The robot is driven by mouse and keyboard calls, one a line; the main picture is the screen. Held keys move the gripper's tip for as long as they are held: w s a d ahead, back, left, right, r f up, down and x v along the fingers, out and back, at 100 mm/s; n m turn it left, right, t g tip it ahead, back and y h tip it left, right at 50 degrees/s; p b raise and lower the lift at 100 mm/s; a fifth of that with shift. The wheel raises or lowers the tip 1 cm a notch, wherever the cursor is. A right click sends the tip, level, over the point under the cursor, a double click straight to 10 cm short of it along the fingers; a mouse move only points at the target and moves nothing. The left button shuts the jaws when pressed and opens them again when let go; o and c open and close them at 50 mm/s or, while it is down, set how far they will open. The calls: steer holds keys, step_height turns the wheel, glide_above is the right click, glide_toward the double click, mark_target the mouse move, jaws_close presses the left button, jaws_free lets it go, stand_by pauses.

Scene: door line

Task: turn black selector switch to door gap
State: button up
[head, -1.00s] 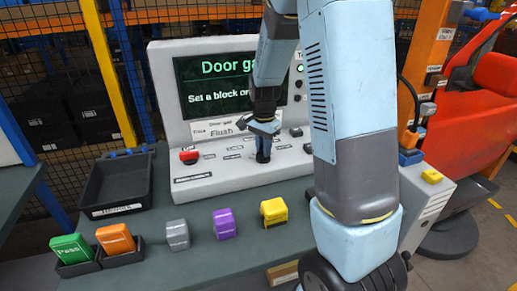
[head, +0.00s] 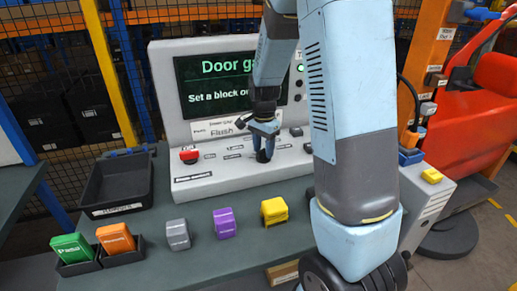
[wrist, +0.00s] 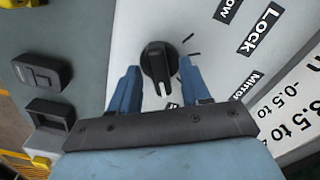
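The black selector switch (wrist: 155,62) sits on the light panel in the wrist view, with a pale pointer line toward the bottom of the picture. Two dark tick marks lie to its upper right. The blue fingers of my gripper (wrist: 159,69) are apart, one on each side of the knob, with a visible gap at each side. In the head view my gripper (head: 263,155) points down at the sloped console (head: 190,181) and hides the switch. The console screen (head: 215,88) shows "Door ga…" and "Set a block on…", partly covered by my arm.
A red button (head: 189,155) is at the console's left. Grey (head: 177,235), purple (head: 224,223) and yellow (head: 274,211) blocks stand in front. Green and orange blocks sit in holders at the left, near an empty black tray (head: 117,182).

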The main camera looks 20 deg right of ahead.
mark_target(263, 149)
steer(key=shift+r, duration=0.15)
step_height(263, 149, up, 13)
steer(key=shift+r, duration=0.2)
stand_by(0.4)
stand_by(0.3)
steer(key=s+r+n+t, duration=0.2)
steer(key=s+r+n, duration=0.2)
steer(key=s, duration=0.8)
steer(key=s+a+r+n+t, duration=0.1)
steer(key=s+r+n+t, duration=0.2)
steer(key=s+n, duration=0.5)
steer(key=s+r, duration=0.1)
steer(key=s, duration=0.3)
steer(key=shift+s+a+r+t, duration=0.2)
steer(key=shift+s+r+t, duration=0.1)
steer(key=shift+s, duration=0.1)
